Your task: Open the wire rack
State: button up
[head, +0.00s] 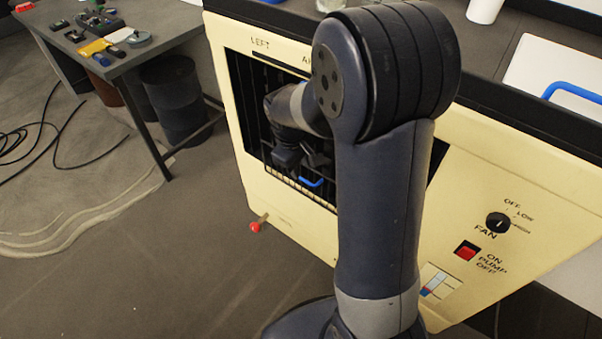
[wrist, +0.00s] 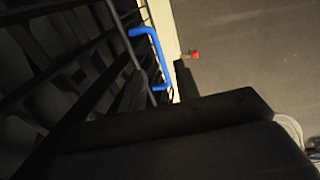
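The wire rack (head: 245,110) is a dark grid of bars set in the opening of a cream panel. In the wrist view its dark bars (wrist: 75,45) fill the left side. A blue handle (head: 313,183) is fixed low on the rack. The handle (wrist: 148,38) also shows in the wrist view, just beyond my fingers. My gripper (head: 303,160) is in front of the rack, just above the handle. In the wrist view my gripper (wrist: 162,88) has its two dark fingers apart, with the handle's lower end seen between them. Contact cannot be told. My arm hides the rack's right part.
The cream panel (head: 480,190) has a fan knob (head: 498,222), a red pump switch (head: 466,251) and a red-tipped valve (head: 256,226) low on the left. A table with tools (head: 160,30) stands at the left. The floor (head: 190,260) between them is clear.

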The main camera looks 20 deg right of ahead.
aim_at(303, 179)
jog(key=f, duration=0.3)
jog(key=d+f, duration=0.1)
jog(key=shift+w+f+b, duration=0.25)
jog(key=shift+f+b, duration=0.1)
jog(key=shift+b, duration=0.05)
jog(key=shift+a, duration=0.1)
grip_shut()
